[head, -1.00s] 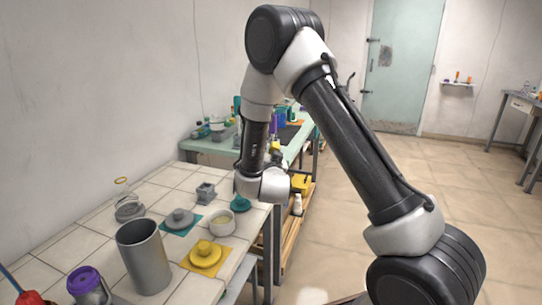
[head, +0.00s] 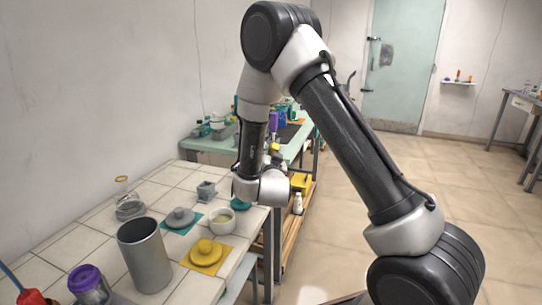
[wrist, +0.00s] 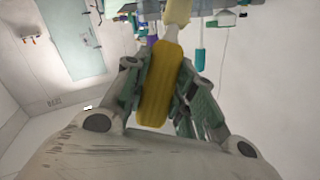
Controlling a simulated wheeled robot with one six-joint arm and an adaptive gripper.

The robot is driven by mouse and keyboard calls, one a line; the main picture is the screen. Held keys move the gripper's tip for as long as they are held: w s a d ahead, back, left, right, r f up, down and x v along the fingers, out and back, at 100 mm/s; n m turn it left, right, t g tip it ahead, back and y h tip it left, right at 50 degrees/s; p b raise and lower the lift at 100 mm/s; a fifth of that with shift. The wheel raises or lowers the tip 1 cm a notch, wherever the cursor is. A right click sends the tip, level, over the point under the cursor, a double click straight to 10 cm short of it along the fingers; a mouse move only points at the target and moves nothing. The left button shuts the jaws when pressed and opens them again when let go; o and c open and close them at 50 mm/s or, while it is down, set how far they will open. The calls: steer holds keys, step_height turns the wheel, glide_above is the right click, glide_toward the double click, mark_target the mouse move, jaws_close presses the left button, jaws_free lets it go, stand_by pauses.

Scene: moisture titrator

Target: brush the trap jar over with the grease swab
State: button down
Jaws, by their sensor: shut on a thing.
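In the wrist view my gripper (wrist: 163,76) is shut on the yellow handle of the grease swab (wrist: 158,100). The swab's pale tip points away from the jaws, toward the top of the picture. In the head view my arm's wrist hangs by the right edge of the tiled table, and the jaws are hidden. A clear glass jar with a tan ring at its top (head: 130,207) stands at the table's back left; it looks like the trap jar, but I cannot be sure. The swab is clear of it.
The tiled table holds a tall grey cylinder (head: 146,258), a purple-lidded jar (head: 87,284), a white bowl (head: 219,222), a yellow lid (head: 206,252), a grey lid (head: 180,217) and a small grey block (head: 206,189). A cluttered green bench (head: 215,145) stands behind. Floor at right is open.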

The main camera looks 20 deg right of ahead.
steer(key=shift+s+a, duration=0.15)
steer(key=shift+s, duration=0.15)
stand_by(0.5)
steer(key=shift+s+a, duration=0.25)
steer(key=shift+s, duration=0.35)
steer(key=shift+f, duration=0.1)
steer(key=shift+s+a, duration=0.3)
steer(key=shift+s, duration=0.25)
steer(key=shift+f, duration=0.1)
stand_by(0.5)
steer(key=shift+s+a, duration=0.25)
steer(key=shift+s, duration=0.3)
steer(key=shift+f, duration=0.3)
stand_by(0.5)
